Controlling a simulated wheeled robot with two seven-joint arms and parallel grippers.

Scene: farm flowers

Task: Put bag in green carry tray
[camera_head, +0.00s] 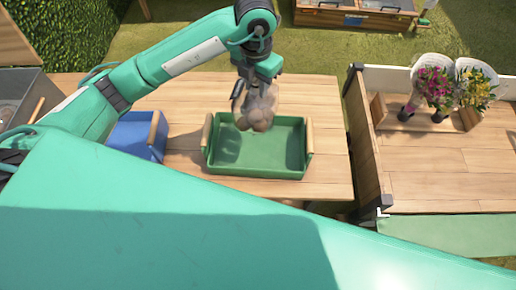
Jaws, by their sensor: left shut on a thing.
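The green carry tray (232,166) with wooden handles sits on the wooden table, in the middle of the head view. My left gripper (254,84) is over the tray's back part, pointing down. It is shut on a translucent bag (258,112) with brownish round contents. The bag hangs over or just inside the tray's back left part; I cannot tell whether it touches the tray. The visible tray floor is bare. My right gripper is not in view.
A blue carry tray (134,136) stands left of the green tray, partly behind my arm. A wooden cart (430,166) with two flower bouquets (434,86) stands at the right, past a gap. The table's right end (330,130) is clear.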

